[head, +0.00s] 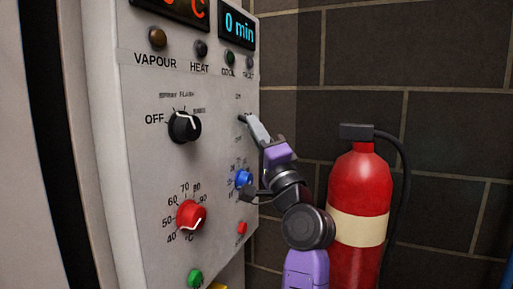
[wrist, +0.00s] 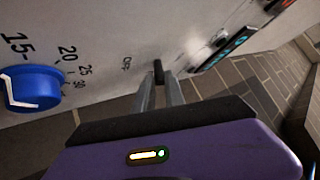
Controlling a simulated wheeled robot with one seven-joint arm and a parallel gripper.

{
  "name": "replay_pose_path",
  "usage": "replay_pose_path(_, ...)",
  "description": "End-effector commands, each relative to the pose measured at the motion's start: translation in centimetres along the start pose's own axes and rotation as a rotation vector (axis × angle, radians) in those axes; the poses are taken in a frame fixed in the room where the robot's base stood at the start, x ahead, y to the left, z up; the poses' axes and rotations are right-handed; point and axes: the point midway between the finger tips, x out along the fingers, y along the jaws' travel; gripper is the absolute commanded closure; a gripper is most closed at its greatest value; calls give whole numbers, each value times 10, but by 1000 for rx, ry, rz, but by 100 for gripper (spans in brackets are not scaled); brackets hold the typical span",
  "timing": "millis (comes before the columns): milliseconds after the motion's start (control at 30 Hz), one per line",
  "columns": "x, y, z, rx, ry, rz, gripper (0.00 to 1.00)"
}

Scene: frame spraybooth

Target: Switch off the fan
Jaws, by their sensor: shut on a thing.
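The switch (wrist: 158,68) is a small dark lever on the pale control panel (head: 150,215). In the head view a small label sits above it and another below; the word OFF is legible beside it in the wrist view. My gripper (head: 247,121) reaches the panel from the right, and its two grey fingers (wrist: 161,86) are shut on the lever. The fingers hide most of the lever in the head view. I cannot tell which way it is tilted, and no fan label is legible.
A blue knob (head: 243,179) is just below my gripper. A black knob (head: 184,127), a red knob (head: 191,215), a red button (head: 242,228) and a green button (head: 195,278) share the panel. A red fire extinguisher (head: 362,185) stands right of my arm, before a brick wall.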

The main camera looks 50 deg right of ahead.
Motion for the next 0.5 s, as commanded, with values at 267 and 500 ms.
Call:
replay_pose_path(267, -4, 10, 4, 58, 64, -73, 100)
replay_pose_path(500, -2, 10, 5, 78, 86, -98, 100)
